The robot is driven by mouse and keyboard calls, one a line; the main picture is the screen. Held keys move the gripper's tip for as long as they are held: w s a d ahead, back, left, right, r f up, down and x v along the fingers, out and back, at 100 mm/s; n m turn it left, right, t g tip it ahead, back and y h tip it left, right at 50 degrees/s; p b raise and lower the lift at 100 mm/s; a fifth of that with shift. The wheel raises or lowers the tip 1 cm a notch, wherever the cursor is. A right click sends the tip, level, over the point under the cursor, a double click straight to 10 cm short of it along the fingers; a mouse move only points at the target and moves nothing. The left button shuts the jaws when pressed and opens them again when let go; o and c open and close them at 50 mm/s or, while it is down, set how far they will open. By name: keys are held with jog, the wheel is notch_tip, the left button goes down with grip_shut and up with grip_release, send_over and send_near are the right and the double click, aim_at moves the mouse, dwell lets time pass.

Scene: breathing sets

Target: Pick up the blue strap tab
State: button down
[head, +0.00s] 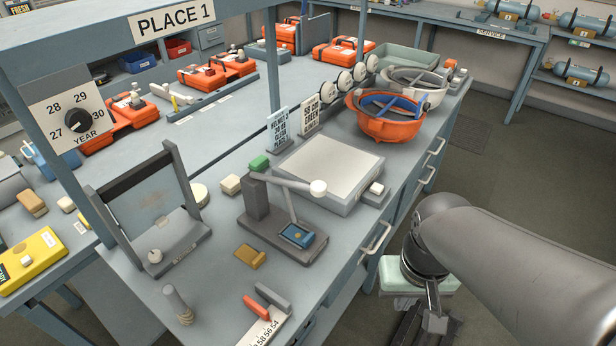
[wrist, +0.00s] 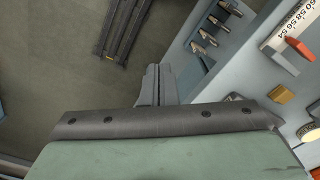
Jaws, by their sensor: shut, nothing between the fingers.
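Blue straps (head: 392,104) cross inside an upturned orange helmet (head: 388,128) on the bench. Blue also shows in the white helmet (head: 428,82) behind it. A small blue piece (head: 297,235) lies on the dark base of a lever stand (head: 258,205). I cannot tell which of these is the strap tab. My gripper (head: 434,318) is low in front of the bench, over the floor, away from all of them. In the wrist view its fingers (wrist: 155,88) are together and empty, and no blue strap is visible there.
A flat grey plate (head: 330,165) and upright signs (head: 311,116) stand between the lever stand and the helmets. Drawer handles (head: 376,238) stick out of the bench front. An orange block (head: 256,307) lies at the near edge.

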dwell(0.3)
jog(key=c, duration=0.8)
grip_release()
jog(key=shift+c, duration=0.2)
